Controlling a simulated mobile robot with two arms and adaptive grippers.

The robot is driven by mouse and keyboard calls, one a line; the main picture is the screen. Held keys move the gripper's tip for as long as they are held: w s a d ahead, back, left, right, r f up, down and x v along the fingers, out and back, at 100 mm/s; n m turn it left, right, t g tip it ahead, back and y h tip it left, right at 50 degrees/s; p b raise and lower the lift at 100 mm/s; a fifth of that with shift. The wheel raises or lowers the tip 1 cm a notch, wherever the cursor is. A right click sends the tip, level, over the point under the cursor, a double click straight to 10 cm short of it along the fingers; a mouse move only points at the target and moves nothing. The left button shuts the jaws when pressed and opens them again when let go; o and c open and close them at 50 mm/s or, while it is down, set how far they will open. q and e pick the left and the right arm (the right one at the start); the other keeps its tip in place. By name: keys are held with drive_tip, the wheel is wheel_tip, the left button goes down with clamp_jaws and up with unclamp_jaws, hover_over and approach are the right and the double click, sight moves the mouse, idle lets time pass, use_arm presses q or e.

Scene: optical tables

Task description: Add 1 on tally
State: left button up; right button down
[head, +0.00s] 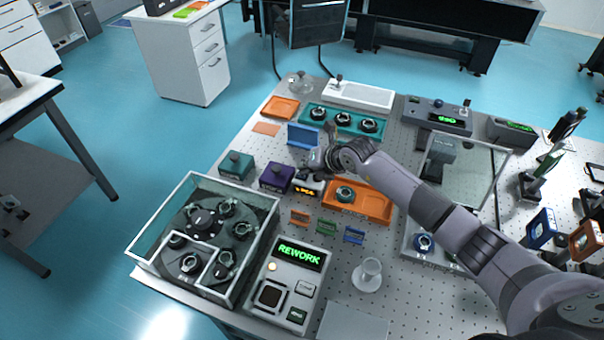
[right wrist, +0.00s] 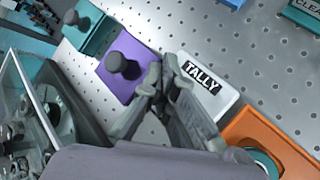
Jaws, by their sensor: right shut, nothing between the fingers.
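The tally (head: 307,187) is a small pale box with an orange lit display in the head view; its digits are too small to read. In the right wrist view the tally (right wrist: 213,92) shows its pale top and a black "TALLY" label, partly covered by my fingers. My right gripper (head: 314,166) is shut and empty, over the back of the tally. In the right wrist view the gripper (right wrist: 162,80) has its fingertips together beside the label, between the tally and the purple box. I cannot tell whether they touch the tally. My left gripper is not in view.
A purple box (head: 276,178) with a dark knob stands just left of the tally. An orange tray (head: 376,207) lies right of it. A glass-walled case (head: 165,222) and a "REWORK" panel (head: 283,286) stand in front. A blue stand (head: 300,136) is behind.

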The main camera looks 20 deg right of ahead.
drive_tip(key=shift+r+p, duration=0.7)
drive_tip(key=shift+r, duration=0.1)
wheel_tip(320, 180, up, 5)
drive_tip(key=p, duration=0.4)
idle(0.8)
